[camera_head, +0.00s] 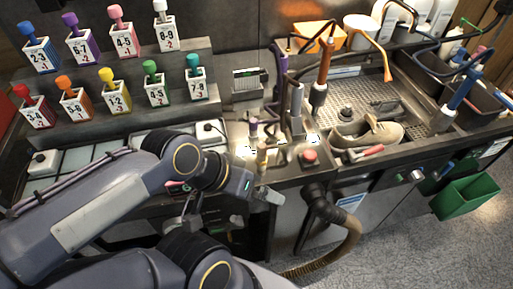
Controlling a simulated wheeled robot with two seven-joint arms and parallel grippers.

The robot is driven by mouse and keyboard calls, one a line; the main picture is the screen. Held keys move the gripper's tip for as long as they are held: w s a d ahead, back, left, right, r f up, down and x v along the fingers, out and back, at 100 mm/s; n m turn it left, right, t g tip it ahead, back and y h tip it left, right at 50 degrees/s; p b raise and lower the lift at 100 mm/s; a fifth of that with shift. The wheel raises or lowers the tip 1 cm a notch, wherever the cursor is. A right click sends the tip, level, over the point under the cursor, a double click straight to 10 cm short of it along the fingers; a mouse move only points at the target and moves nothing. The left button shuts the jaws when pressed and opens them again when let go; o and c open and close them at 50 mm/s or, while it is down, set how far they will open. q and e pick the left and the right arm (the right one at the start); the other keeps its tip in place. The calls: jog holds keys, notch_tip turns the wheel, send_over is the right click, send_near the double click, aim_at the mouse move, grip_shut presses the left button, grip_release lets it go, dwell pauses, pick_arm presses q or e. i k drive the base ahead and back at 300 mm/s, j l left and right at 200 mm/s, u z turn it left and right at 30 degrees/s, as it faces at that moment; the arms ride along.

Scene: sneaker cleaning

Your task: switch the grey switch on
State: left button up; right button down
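A tall grey upright handle (297,100) stands on the metal counter near the middle of the head view. It looks like the grey switch, but I cannot tell for sure, nor whether it is on. My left gripper (268,195) is at the counter's front edge, below and to the left of the grey handle and apart from it. Its fingers are small and partly hidden, so I cannot tell whether they are open. No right gripper can be made out.
A red button (310,157) and a short tan-topped lever (262,157) are near the grey handle. An orange handle (325,65) and a sneaker (368,131) are to the right. Numbered bottles (118,90) line the left shelves. A brown hose (345,240) hangs in front.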

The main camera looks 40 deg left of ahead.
aim_at(238, 220)
jog(key=k+u, duration=0.1)
jog(key=u, duration=0.3)
jog(key=k+j+u, duration=0.1)
jog(key=u, duration=0.25)
jog(key=k+j+u, duration=0.1)
jog(key=u, duration=0.3)
